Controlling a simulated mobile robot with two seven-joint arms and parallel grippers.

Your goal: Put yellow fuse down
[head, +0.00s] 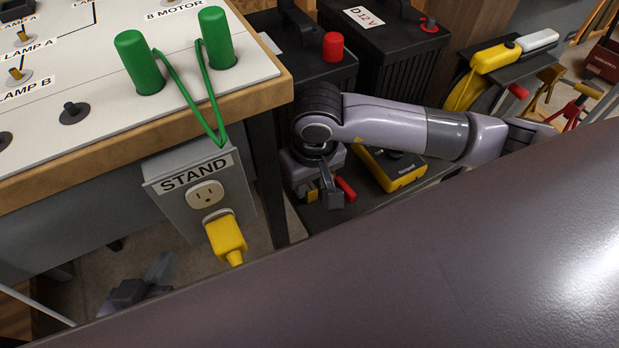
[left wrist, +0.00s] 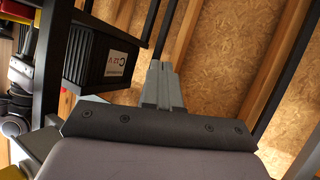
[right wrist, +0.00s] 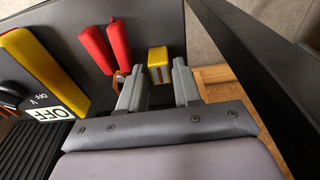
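The yellow fuse (right wrist: 158,60) is a small block on a dark surface in the right wrist view. It lies at the fingertips of my right gripper (right wrist: 160,75), with a gap showing on each side of it. That gripper is open. In the head view a small yellow piece (head: 312,193) shows beside my right gripper (head: 331,190), over the dark shelf. My left gripper (head: 160,268) is low at the left, under the bench, partly hidden by my body. In the left wrist view its fingers (left wrist: 162,75) are together and hold nothing.
Red handles (right wrist: 118,44) lie close beside the fuse. A yellow-and-black unit (head: 393,170) is right of my gripper. Black batteries (head: 385,50) stand behind. The bench (head: 150,115), with a STAND outlet box (head: 170,200) and yellow plug (head: 226,236), is at the left.

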